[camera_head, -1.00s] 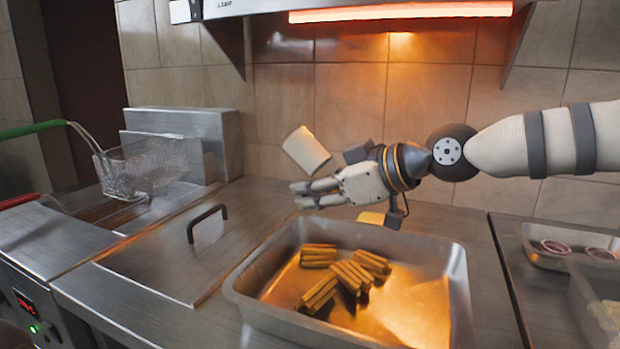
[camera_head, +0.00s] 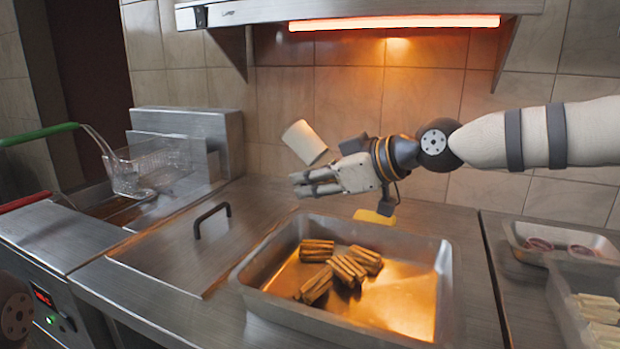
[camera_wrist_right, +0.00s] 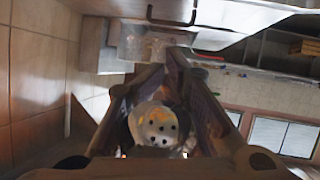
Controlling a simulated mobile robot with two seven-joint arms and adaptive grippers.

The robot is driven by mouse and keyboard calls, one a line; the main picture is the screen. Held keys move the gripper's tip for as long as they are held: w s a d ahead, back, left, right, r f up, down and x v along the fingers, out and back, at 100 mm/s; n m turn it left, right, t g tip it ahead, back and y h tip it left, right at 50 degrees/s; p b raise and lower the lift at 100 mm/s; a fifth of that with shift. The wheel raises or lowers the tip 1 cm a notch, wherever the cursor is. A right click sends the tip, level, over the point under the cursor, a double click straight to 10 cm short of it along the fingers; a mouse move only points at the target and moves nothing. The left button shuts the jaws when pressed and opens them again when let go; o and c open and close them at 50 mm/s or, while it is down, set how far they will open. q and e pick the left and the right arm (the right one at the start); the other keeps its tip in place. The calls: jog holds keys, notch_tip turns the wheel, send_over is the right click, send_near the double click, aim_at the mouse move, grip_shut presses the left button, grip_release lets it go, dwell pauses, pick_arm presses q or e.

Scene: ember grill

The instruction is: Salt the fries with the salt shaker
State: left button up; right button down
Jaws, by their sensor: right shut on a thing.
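The fries (camera_head: 344,268) lie in small golden bundles in the left half of a shallow metal tray (camera_head: 446,285). My right gripper (camera_head: 312,183) is above the tray's back left part, higher than the fries and apart from them. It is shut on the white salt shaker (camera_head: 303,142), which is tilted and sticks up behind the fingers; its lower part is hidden. In the right wrist view the shaker's round top with dark holes (camera_wrist_right: 160,126) shows between the fingers. No salt grains can be made out. My left gripper is out of view.
A glowing heat lamp (camera_head: 395,22) hangs under the hood above. A lidded metal well (camera_head: 175,250) and a fryer basket (camera_head: 150,170) are at left. Smaller containers (camera_head: 560,240) stand at right. A yellow object (camera_head: 374,217) is by the tray's back rim.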

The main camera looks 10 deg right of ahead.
jog(key=shift+w+r, duration=0.1)
jog(key=shift+r, duration=0.7)
dwell(1.5)
